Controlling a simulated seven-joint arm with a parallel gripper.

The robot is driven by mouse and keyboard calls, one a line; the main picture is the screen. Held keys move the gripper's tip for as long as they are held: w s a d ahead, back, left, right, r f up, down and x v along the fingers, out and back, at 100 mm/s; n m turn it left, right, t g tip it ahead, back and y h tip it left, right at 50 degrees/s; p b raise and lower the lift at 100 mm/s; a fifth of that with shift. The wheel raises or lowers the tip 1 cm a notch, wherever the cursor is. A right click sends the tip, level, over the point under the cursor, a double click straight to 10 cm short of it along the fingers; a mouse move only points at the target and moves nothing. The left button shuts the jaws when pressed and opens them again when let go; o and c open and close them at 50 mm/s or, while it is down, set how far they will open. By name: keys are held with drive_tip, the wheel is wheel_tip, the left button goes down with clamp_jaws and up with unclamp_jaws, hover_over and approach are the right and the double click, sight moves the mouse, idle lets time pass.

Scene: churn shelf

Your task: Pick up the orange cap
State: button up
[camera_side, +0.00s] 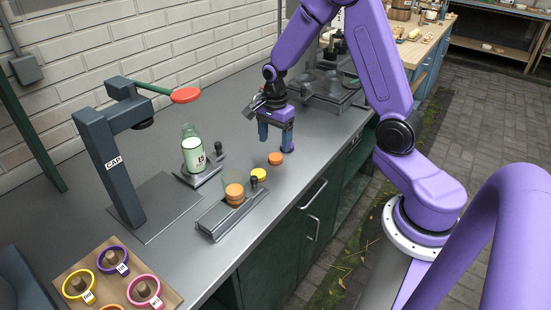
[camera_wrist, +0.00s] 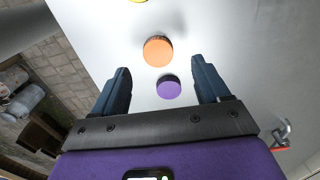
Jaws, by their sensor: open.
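The orange cap (camera_side: 275,158) lies flat on the grey metal counter. It also shows in the wrist view (camera_wrist: 158,51), just beyond the fingertips and roughly centred between them. My gripper (camera_side: 275,143) is open and empty, pointing down above the counter behind the orange cap in the side view. In the wrist view my gripper (camera_wrist: 160,70) has its two blue fingers spread wide. A purple cap (camera_wrist: 168,87) lies between the fingers there, close to the orange cap; I cannot make it out in the side view.
An orange-topped jar (camera_side: 235,190) stands in a metal holder (camera_side: 215,226). A green-and-white bottle (camera_side: 193,150) stands on a small stand. A dark capping press (camera_side: 112,165) and a wooden board (camera_side: 92,259) with coloured rings are at left. The counter's front edge is near the caps.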

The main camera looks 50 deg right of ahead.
sight(276, 156)
drive_tip(key=shift+s+d+f, duration=0.1)
drive_tip(key=shift+f, duration=2.45)
drive_tip(key=c, duration=1.1)
